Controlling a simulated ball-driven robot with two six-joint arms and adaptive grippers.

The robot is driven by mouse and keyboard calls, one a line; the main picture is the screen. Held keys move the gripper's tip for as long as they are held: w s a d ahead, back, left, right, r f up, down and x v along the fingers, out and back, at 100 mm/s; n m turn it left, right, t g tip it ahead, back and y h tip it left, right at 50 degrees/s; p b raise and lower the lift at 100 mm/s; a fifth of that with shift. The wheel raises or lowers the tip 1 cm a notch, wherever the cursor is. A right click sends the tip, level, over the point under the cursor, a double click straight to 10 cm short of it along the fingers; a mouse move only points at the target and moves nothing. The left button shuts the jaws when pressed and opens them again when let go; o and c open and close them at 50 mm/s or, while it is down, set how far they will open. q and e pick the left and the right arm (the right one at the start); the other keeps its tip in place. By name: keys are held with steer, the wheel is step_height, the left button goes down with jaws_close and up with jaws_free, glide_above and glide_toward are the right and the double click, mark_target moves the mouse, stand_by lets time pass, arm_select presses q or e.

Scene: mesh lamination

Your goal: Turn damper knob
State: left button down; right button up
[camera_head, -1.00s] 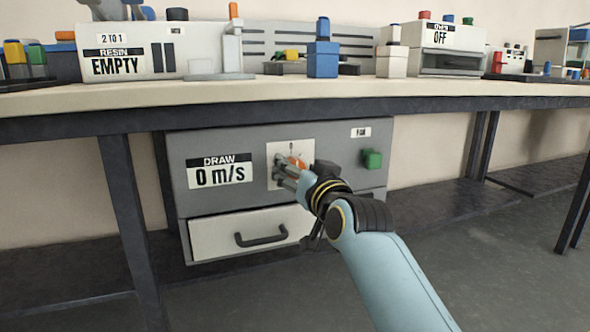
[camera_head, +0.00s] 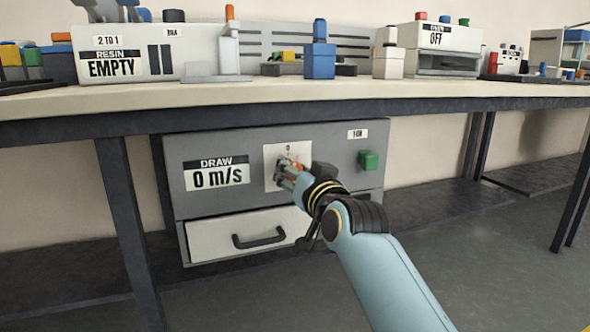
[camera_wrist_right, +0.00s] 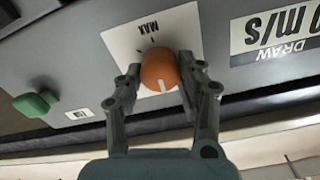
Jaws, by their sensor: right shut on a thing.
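The orange damper knob (camera_wrist_right: 159,70) sits on a white dial plate (camera_wrist_right: 116,43) on the grey cabinet front under the bench. The wrist view is upside down and shows the MAX mark and a white pointer line on the knob. My right gripper (camera_wrist_right: 160,82) is shut on the knob, with one finger on each side. The DRAW display (camera_head: 217,173) reads 0 m/s. My left gripper is not in view.
A green button (camera_head: 369,160) is right of the plate on the cabinet. A drawer with a dark handle (camera_head: 259,239) is below. The bench edge (camera_head: 250,104) runs above, and a table leg (camera_head: 131,230) stands at left.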

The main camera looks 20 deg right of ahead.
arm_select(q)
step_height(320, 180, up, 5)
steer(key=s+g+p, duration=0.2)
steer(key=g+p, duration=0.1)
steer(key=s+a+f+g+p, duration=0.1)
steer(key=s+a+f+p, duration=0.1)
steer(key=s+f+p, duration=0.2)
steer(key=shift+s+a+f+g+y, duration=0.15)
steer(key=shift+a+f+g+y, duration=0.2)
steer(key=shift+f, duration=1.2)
arm_select(e)
steer(key=shift+d+f+m, duration=0.1)
steer(key=shift+d+m, duration=0.05)
steer(key=shift+m, duration=5.45)
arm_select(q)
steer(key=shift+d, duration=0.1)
arm_select(e)
steer(key=o, duration=1.2)
steer(key=shift+c, duration=0.2)
steer(key=s, duration=1.2)
steer(key=shift+d, duration=0.2)
